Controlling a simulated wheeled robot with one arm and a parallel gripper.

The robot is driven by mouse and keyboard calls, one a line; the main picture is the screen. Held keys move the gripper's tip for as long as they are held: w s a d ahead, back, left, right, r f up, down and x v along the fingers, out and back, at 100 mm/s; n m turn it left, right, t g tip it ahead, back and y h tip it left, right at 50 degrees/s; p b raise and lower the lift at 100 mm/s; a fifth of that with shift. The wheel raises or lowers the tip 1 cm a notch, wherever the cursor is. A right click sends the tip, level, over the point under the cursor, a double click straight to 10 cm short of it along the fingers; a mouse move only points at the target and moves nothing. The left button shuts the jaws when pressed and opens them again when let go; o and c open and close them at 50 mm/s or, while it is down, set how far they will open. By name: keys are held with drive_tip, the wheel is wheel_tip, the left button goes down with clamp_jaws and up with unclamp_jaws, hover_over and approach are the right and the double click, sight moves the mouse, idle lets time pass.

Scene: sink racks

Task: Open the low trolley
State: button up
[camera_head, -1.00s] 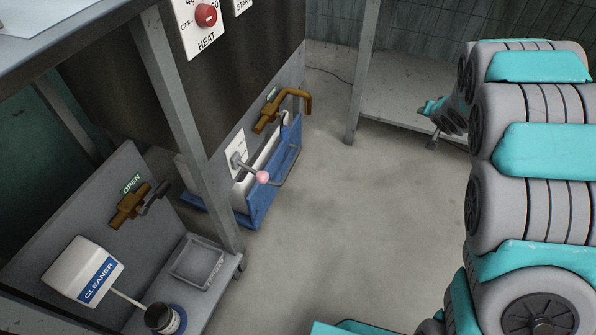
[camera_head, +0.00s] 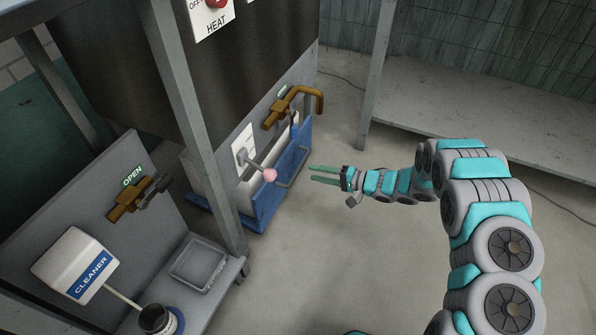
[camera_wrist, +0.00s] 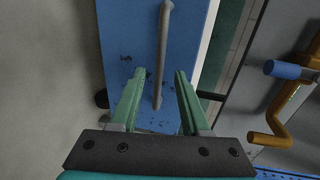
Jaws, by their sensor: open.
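The low trolley is a blue tray-like unit (camera_head: 256,213) with a pale inner part, low under the dark heated unit. Its grey bar handle (camera_head: 292,172) is on its front face. In the wrist view the blue front (camera_wrist: 118,50) fills the middle, and the handle (camera_wrist: 161,60) runs upright between my fingers. My gripper (camera_head: 310,174) is open, with two green fingers pointing at the handle from the right. The wrist view shows the fingertips (camera_wrist: 161,74) on either side of the handle, apart from it; whether they reach its depth is unclear.
A lever with a pink knob (camera_head: 269,175) juts out beside the trolley. A brass tap (camera_head: 297,101) hangs above it. A grey table leg (camera_head: 195,130) stands left. A low shelf (camera_head: 480,115) lies behind my arm. The floor in front is clear.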

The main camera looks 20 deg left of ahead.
sight(298, 168)
drive_tip(key=x, duration=0.7)
drive_tip(key=shift+a+b, duration=0.15)
drive_tip(key=shift+b, duration=0.15)
clamp_jaws()
drive_tip(key=shift+f, duration=0.1)
idle(1.0)
